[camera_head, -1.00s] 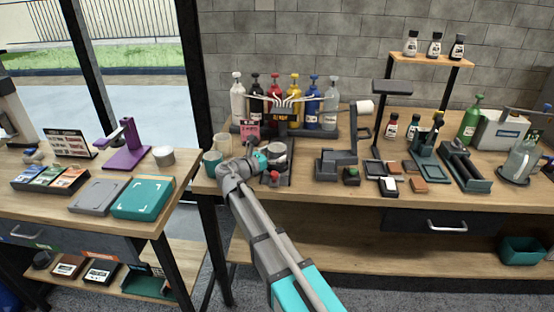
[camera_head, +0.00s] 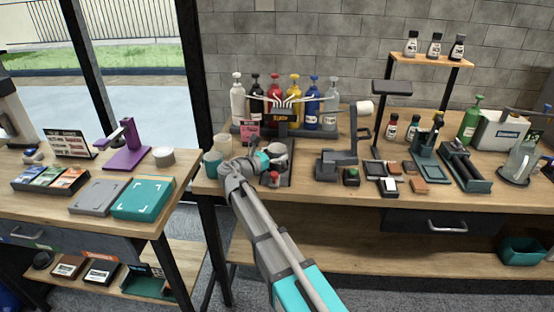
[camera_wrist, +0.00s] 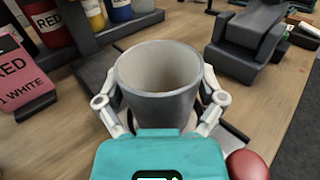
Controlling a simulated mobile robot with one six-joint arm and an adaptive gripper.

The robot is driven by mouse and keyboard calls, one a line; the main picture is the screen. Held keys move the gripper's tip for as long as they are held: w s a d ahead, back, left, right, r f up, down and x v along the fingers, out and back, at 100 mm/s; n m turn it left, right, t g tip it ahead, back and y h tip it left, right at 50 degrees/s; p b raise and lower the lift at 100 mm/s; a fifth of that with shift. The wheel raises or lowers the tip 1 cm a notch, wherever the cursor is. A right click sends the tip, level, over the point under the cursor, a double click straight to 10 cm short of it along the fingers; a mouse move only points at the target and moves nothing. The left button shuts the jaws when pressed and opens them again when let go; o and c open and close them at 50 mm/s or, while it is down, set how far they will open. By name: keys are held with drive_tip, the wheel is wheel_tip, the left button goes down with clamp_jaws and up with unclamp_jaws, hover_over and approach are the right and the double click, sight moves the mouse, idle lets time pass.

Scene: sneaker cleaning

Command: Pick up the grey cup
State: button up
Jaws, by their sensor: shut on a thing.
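The grey cup (camera_wrist: 158,100) is upright and fills the middle of the wrist view. Its open top shows a pale, empty-looking inside. My gripper (camera_wrist: 160,108) has one finger on each side of the cup and is shut on it. In the head view the grey cup (camera_head: 277,149) is at the front of the wooden bench, beyond my gripper (camera_head: 268,158). The cup's lower part is hidden by my gripper, so I cannot tell whether its base touches what is under it.
A rack of several coloured bottles (camera_head: 294,101) stands behind the cup. A pink sign (camera_wrist: 22,72) is to the left. A dark machine (camera_head: 339,160) is to the right, and a red knob (camera_wrist: 247,166) is close by. A teal cup (camera_head: 212,163) and a cream cup (camera_head: 222,145) stand left.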

drive_tip(key=shift+r, duration=0.2)
drive_tip(key=shift+c, duration=0.2)
wheel_tip(320, 180, up, 3)
drive_tip(key=p, duration=0.3)
drive_tip(key=s+r+p, duration=0.9)
drive_tip(key=s+p, duration=0.1)
drive_tip(key=s, duration=0.4)
drive_tip(key=shift+a+r, duration=0.25)
drive_tip(key=shift+r, duration=0.05)
drive_tip(key=shift+a, duration=0.15)
